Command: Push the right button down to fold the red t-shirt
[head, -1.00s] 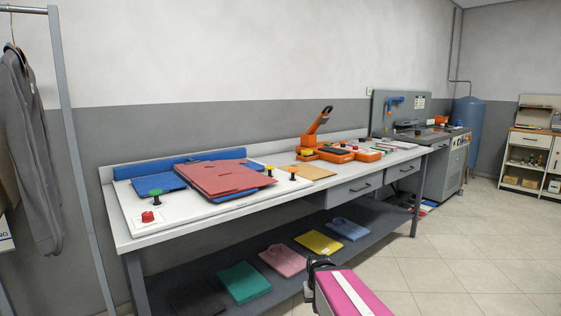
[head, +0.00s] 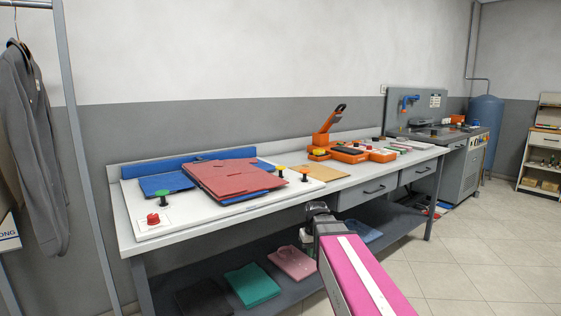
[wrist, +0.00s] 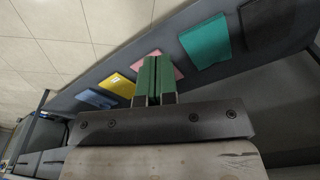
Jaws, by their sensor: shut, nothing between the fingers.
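The red t-shirt (head: 235,180) lies on blue folding panels (head: 155,184) on a white board (head: 205,207) on the table. Near the board's right end stand a yellow-topped button (head: 281,169) and, farther right, an orange-topped button (head: 304,171), both on black stems. At its left end are a green-topped button (head: 162,197) and a red button (head: 153,219). My gripper (wrist: 154,62) is shut and empty in the wrist view, with its green fingers over the lower shelf. In the head view my arm's end is in front of the table, right of and below the orange-topped button.
Folded shirts lie on the lower shelf (head: 215,279), among them a green one (head: 252,285) and a pink one (head: 292,262). An orange press (head: 352,152) and a brown clipboard-like sheet (head: 318,175) are on the table to the right. Clothes hang on a rack at left.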

